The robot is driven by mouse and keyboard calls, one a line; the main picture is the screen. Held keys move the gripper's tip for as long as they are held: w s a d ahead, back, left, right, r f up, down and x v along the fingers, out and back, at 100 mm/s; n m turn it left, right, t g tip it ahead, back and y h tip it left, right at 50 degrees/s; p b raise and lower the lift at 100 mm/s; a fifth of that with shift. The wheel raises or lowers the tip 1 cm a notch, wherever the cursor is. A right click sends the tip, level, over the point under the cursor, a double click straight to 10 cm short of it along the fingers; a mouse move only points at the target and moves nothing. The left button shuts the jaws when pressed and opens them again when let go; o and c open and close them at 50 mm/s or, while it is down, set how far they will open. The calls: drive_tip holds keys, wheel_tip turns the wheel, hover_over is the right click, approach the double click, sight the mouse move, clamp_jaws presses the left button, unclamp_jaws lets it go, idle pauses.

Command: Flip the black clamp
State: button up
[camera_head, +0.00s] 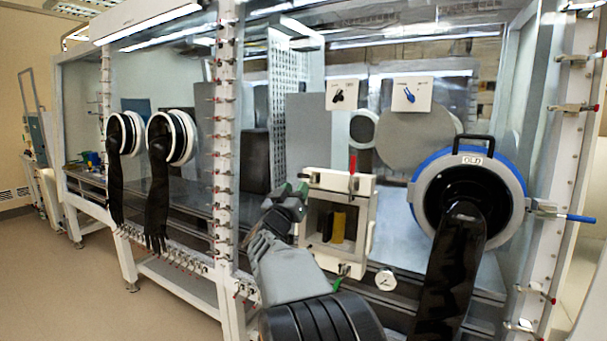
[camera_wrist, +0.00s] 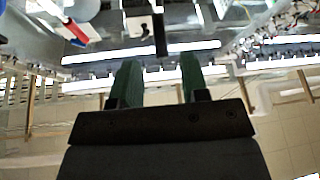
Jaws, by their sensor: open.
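I cannot pick out the black clamp for sure. In the wrist view a narrow black bar (camera_wrist: 159,36) stands beyond my fingers, in line with the gap between them; I cannot tell whether it is the clamp. My gripper (camera_wrist: 160,66) has green fingers set apart with nothing between them. In the head view my gripper (camera_head: 291,191) is just left of a small white-framed chamber (camera_head: 308,228), in front of the glovebox window. The chamber has a red handle (camera_head: 352,165) on top and a green one (camera_head: 337,285) below. The wrist hides part of its left side.
A blue-ringed port (camera_head: 424,178) with a hanging black glove (camera_head: 452,270) is on the right. A blue-handled clamp (camera_head: 575,218) sticks out beside it. Red-tipped clamps line the frame posts. A round gauge (camera_head: 386,279) is below the chamber. The floor at left is clear.

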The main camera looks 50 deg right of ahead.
sight(303, 176)
drive_tip(key=p+x, duration=0.1)
drive_tip(key=x, duration=0.5)
drive_tip(key=shift+w+d+r, duration=0.1)
drive_tip(key=shift+d, duration=0.15)
drive_tip(key=shift+c, duration=0.4)
clamp_jaws()
